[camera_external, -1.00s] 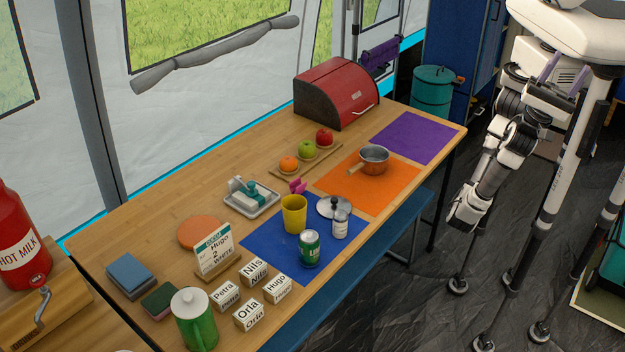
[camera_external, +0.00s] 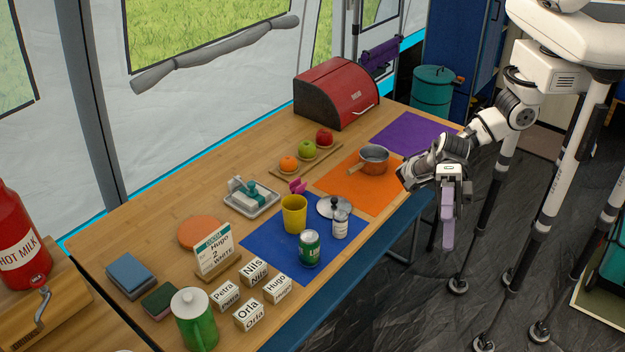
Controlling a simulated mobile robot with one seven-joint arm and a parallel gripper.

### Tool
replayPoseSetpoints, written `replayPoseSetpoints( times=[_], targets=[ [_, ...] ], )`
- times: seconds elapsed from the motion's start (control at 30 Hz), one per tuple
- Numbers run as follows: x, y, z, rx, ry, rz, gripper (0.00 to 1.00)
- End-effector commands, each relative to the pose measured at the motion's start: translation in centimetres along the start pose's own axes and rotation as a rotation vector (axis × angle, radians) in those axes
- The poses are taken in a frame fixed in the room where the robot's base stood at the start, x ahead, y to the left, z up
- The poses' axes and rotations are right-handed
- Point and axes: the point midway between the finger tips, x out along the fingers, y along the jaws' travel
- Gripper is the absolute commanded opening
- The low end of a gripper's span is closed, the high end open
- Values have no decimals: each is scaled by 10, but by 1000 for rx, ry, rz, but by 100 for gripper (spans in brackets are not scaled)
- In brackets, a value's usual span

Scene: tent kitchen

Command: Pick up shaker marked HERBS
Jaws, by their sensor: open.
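Two small upright containers stand close together on the blue mat (camera_external: 265,240): a pale shaker (camera_external: 340,226) with a grey top and a white label, and a green can-like shaker (camera_external: 309,250) with a pale top. Their label print is too small to read, so I cannot tell which one is marked HERBS. My gripper (camera_external: 447,242), with lilac fingers, hangs pointing down beyond the table's right edge, beside the orange mat. It is open and apart from both containers.
A yellow cup (camera_external: 294,215) and a silver lid (camera_external: 328,206) stand close behind the containers. A copper saucepan (camera_external: 374,160) sits on the orange mat (camera_external: 390,190). Name blocks (camera_external: 249,314) and a green jug (camera_external: 194,322) are at the front. The purple mat (camera_external: 410,132) is empty.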

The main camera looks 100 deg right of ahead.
Motion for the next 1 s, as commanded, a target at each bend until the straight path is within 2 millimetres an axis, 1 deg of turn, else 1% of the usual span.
replayPoseSetpoints(
  times=[0.03, 0.07, 0.1, 0.13, 0.17, 0.2, 0.27, 0.3, 0.37, 0.4, 0.5, 0.6, 0.67, 0.73, 1.0],
  targets=[
    [-3, -24, 49, -82, -90, -149, 65],
    [-7, -39, 74, -129, -127, -246, 65],
    [-18, -60, 107, -188, -168, -378, 65],
    [-30, -74, 132, -226, -191, -479, 65],
    [-44, -88, 155, -261, -208, -581, 65],
    [-66, -105, 184, -300, -219, -715, 65],
    [-104, -126, 221, -340, -214, -903, 65],
    [-130, -137, 240, -356, -199, -1016, 65],
    [-168, -149, 263, -365, -162, -1160, 65],
    [-190, -154, 274, -365, -134, -1239, 65],
    [-232, -162, 290, -356, -67, -1372, 65],
    [-252, -167, 296, -349, -24, -1434, 65],
    [-256, -172, 297, -346, -12, -1447, 65],
    [-255, -182, 299, -346, -7, -1449, 65],
    [-248, -230, 310, -347, -12, -1446, 65]
  ],
)
